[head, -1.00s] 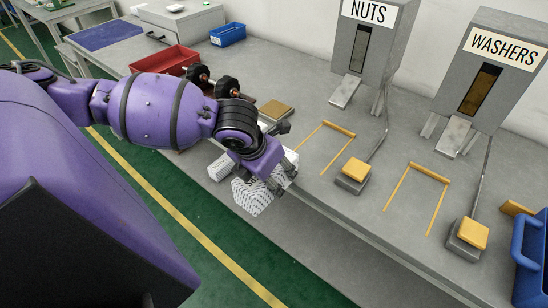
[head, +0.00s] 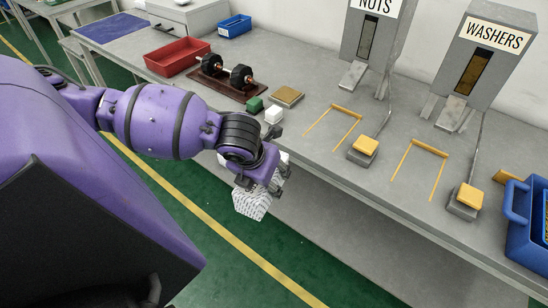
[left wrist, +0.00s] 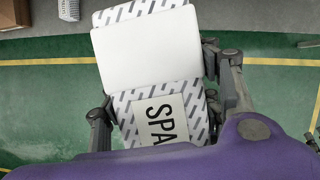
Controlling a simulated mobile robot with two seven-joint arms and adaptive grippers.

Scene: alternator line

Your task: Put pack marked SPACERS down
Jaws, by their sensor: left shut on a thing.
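The pack marked SPACERS (head: 250,204) is a white box with a dark dashed pattern. In the left wrist view the pack (left wrist: 147,58) shows a plain white panel and a label whose visible letters read "SPA". My left gripper (head: 260,183) is shut on the pack, with a finger on each side of it in the left wrist view (left wrist: 163,92). In the head view the pack appears beside the front edge of the grey workbench (head: 330,170), with green floor behind it. The forearm and gripper hide part of the pack.
A blue bin (head: 517,205) stands at right.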

